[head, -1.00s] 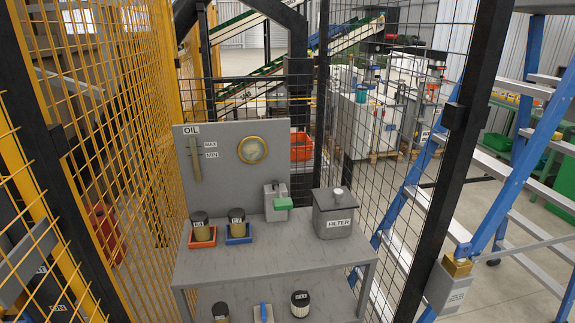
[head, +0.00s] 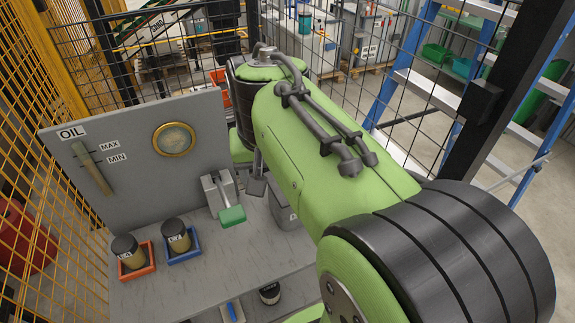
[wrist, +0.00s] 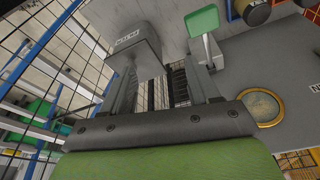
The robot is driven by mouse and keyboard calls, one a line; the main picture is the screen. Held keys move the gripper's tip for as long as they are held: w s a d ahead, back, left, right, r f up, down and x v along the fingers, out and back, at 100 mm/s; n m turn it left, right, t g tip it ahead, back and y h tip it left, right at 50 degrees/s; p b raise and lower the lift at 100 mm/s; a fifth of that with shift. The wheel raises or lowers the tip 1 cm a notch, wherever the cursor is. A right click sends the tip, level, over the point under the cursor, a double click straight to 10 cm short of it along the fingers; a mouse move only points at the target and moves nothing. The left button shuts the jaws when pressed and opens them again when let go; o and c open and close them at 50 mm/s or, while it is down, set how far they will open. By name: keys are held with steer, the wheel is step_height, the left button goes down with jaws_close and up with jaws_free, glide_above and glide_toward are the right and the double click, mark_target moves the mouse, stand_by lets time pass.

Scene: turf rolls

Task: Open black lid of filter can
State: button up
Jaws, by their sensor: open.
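The left finger overlaps the can in that view. Whether it touches the lid or knob I cannot tell.
A small grey device with a green handle (head: 232,216) stands beside the can. Cylindrical filters sit in a red tray (head: 137,262) and a blue tray (head: 182,245). An upright panel with a round gauge (head: 174,139) backs the table. Mesh fencing and a blue ladder (head: 400,100) stand nearby.

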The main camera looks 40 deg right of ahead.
steer(key=w+d+m+g+y+p, duration=0.1)
steer(key=w+d+m, duration=0.15)
steer(key=d, duration=0.45)
steer(key=w+d+m+g+y+p, duration=0.1)
steer(key=w+d+m+p, duration=0.1)
steer(key=d+m, duration=0.35)
steer(key=f+b, duration=0.1)
steer(key=f, duration=0.4)
steer(key=f+n+b, duration=0.1)
steer(key=f, duration=0.3)
steer(key=d+f+n+b, duration=0.1)
steer(key=f, duration=0.4)
steer(key=shift+f, duration=0.3)
jaws_close()
